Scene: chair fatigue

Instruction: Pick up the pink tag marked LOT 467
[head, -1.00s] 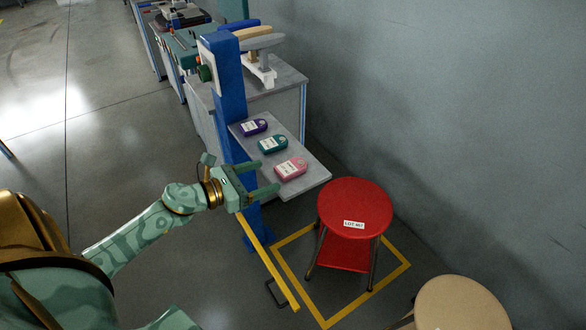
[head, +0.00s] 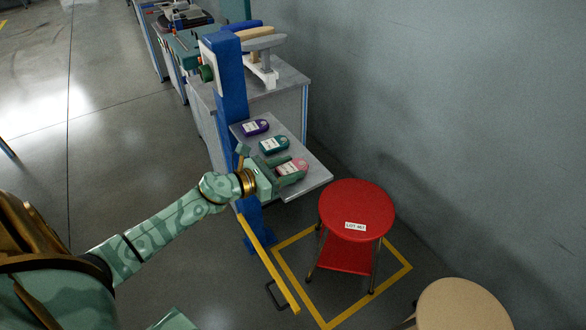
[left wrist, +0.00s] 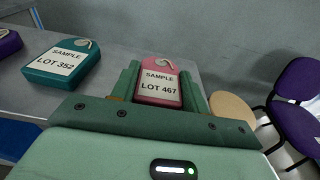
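The pink tag (head: 295,167) lies on the grey shelf (head: 312,187) near its front right end. In the left wrist view the pink tag (left wrist: 158,88) shows a white label reading SAMPLE, LOT 467. My left gripper (head: 291,168) is at the tag with its fingers open, one on each side. In the left wrist view the left finger is close to the tag, and a small gap shows at the right finger. Whether either finger touches it I cannot tell. My right gripper is not in view.
A teal tag (head: 273,144), marked LOT 352 in the left wrist view, and a purple tag (head: 255,127) lie farther back on the shelf. A blue post (head: 232,90) stands left of the shelf. A red stool (head: 357,207) stands to the right, near the wall.

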